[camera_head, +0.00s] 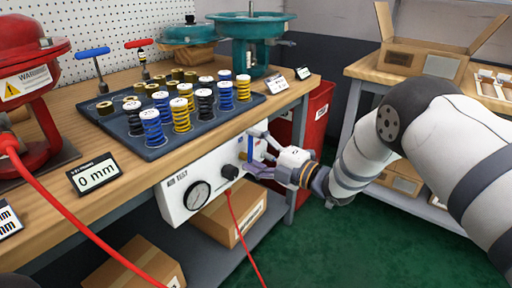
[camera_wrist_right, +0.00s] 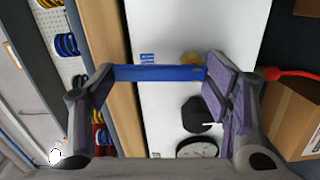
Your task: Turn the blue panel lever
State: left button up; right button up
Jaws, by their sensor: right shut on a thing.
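The blue panel lever (camera_head: 249,149) is on the front of a white panel box (camera_head: 180,210) under the bench edge. In the right wrist view the lever (camera_wrist_right: 158,73) is a flat blue bar spanning the space between both finger pads. My right gripper (camera_head: 256,160) reaches in from the right, and its fingers close on the two ends of the lever. It also shows in the right wrist view (camera_wrist_right: 158,85). In the head view the fingers partly hide the lever. My left gripper is not in view.
The panel carries a round gauge (camera_head: 196,196) and a black knob (camera_head: 231,172); a red cable (camera_head: 240,225) hangs below it. Cardboard boxes (camera_head: 228,217) sit on the lower shelf. A red bin (camera_head: 318,112) stands behind the gripper. The green floor is clear at the front.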

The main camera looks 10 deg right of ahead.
jog(key=shift+a+n, duration=0.1)
jog(key=shift+n, duration=0.4)
jog(key=o, duration=1.7)
jog(key=shift+s, duration=0.1)
jog(key=v, duration=1.2)
